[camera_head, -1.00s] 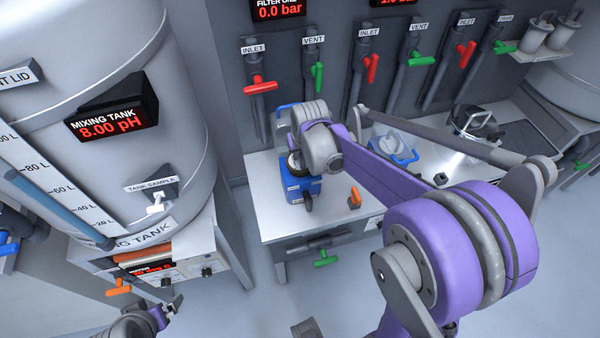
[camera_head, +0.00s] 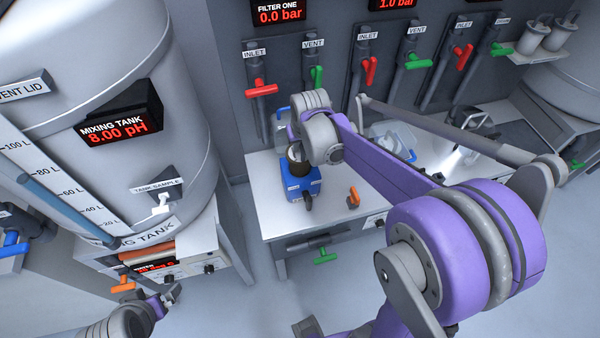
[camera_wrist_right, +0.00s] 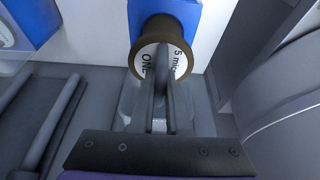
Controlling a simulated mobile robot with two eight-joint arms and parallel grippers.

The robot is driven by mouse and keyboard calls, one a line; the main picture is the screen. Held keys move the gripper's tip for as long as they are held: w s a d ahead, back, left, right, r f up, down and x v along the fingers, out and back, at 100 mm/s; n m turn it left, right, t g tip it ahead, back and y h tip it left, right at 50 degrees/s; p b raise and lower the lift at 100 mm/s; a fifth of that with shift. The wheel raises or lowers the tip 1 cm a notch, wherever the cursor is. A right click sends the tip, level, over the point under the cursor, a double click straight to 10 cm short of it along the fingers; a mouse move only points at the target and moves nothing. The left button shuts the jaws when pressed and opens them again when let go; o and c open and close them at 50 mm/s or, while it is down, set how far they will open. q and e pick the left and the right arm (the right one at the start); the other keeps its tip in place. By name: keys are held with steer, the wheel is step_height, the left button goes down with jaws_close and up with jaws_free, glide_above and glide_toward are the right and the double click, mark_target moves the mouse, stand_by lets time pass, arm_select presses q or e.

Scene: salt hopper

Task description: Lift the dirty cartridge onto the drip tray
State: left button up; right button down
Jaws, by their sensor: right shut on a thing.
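The cartridge (camera_head: 298,168) is a dark cylinder with a brown rim, upright over the blue filter base (camera_head: 302,188) on the white bench. In the right wrist view its white, lettered end (camera_wrist_right: 152,60) faces me. My right gripper (camera_wrist_right: 160,88) is shut on the cartridge at that end; in the head view my own wrist hides the fingers. I cannot tell whether the cartridge's lower end is still inside the base. My left gripper (camera_head: 172,293) is low at left, far from the cartridge; its jaw gap is unclear. I cannot identify the drip tray for certain.
A clear container with blue handles (camera_head: 408,152) stands right of the base, partly behind my right arm. The mixing tank (camera_head: 100,120) stands at left. Red and green valve handles line the back wall.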

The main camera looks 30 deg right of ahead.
steer(key=shift+r+p, duration=1.25)
steer(key=shift+r, duration=1.25)
arm_select(q)
steer(key=r, duration=0.1)
steer(key=w+r, duration=0.1)
steer(key=r, duration=0.1)
steer(key=shift+w+r, duration=0.3)
steer(key=shift+r, duration=0.1)
